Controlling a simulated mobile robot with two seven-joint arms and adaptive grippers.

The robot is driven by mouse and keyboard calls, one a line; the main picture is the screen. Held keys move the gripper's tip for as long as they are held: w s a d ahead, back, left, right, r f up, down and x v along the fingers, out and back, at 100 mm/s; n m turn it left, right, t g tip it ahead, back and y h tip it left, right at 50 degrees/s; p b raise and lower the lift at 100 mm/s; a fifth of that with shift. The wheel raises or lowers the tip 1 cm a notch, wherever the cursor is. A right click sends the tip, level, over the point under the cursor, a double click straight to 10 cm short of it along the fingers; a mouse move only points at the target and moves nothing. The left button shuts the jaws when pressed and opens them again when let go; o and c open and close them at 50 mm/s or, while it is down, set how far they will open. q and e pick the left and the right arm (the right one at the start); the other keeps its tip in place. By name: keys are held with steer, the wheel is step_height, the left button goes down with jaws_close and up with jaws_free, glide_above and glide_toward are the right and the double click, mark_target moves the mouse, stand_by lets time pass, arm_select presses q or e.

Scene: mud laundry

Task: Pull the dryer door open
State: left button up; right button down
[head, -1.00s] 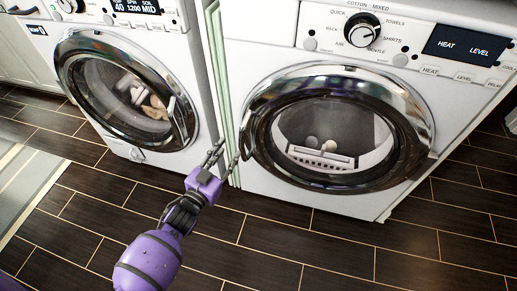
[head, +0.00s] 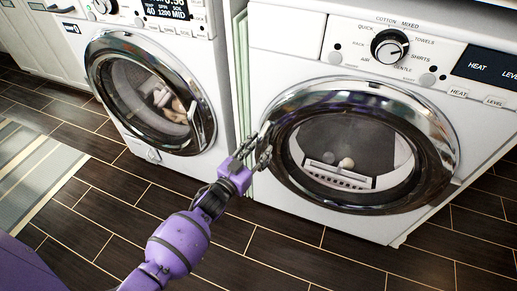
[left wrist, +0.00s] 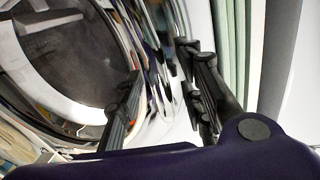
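The dryer (head: 420,70) is the white machine at the right in the head view. Its round door (head: 440,125) has a chrome rim and dark glass and looks shut. The rim and glass also fill the left of the left wrist view (left wrist: 70,60). My left gripper (head: 256,150) is at the left edge of the door rim. In the left wrist view, its two dark fingers (left wrist: 160,62) are apart, with the shiny rim edge between or just beyond them. I cannot tell whether they touch it. My right gripper is out of view.
A white washer (head: 215,90) with a round shut door stands left of the dryer, with a narrow pale green gap (head: 243,75) between them. A striped rug (head: 35,165) lies at the left. The dark tiled floor (head: 330,250) in front is clear.

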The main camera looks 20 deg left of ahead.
arm_select(q)
jaws_close()
steer(key=shift+s, duration=0.2)
